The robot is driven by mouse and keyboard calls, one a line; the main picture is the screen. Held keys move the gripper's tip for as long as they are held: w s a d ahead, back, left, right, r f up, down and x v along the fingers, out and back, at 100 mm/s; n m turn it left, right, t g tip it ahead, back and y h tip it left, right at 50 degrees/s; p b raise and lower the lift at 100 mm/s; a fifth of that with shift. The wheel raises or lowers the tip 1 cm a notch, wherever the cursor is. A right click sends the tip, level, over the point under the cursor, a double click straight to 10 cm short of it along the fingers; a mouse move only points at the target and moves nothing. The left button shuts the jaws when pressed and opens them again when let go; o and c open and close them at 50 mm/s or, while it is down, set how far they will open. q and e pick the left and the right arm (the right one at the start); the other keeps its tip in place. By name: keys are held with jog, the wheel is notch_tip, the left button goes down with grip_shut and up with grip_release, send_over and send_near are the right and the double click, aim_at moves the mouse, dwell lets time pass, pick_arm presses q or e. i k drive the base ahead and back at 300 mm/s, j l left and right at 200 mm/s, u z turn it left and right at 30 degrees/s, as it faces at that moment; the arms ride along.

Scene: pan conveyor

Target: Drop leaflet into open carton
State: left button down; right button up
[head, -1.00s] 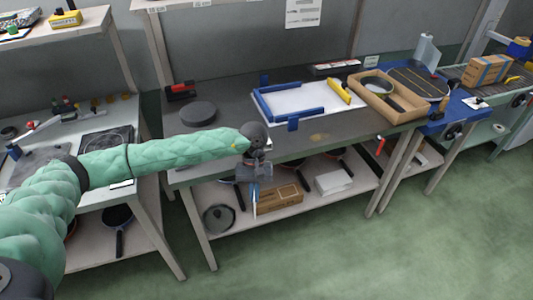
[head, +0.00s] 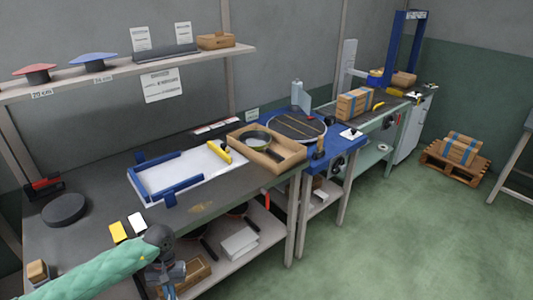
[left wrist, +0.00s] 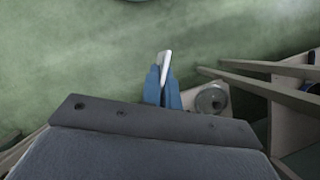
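The open carton (head: 290,163) sits at the right end of the grey bench with a dark pan (head: 257,139) inside it. My left gripper (head: 168,290) is in front of the bench's near edge, pointing down, well to the left of the carton. In the left wrist view its blue fingers (left wrist: 162,85) are closed around a thin white piece, apparently the leaflet (left wrist: 165,58), which sticks out past the tips. A yellow card (head: 118,232) and a white card (head: 138,222) lie on the bench behind my left wrist. My right gripper is not in view.
A white board with blue rails (head: 185,175) and a yellow block lies between my gripper and the carton. A dark round disc (head: 65,209) is at left. A blue table (head: 345,157) with a round plate adjoins at right, then a conveyor with a taped box (head: 356,104).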

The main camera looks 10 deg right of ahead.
aim_at(270, 139)
jog(key=i+l+u, duration=0.1)
jog(key=l, duration=0.45)
jog(key=i+l+u, duration=0.1)
jog(key=l, duration=0.5)
jog(key=i+l, duration=0.15)
jog(key=l, duration=0.4)
jog(key=i+l+u, duration=0.15)
jog(key=l, duration=0.45)
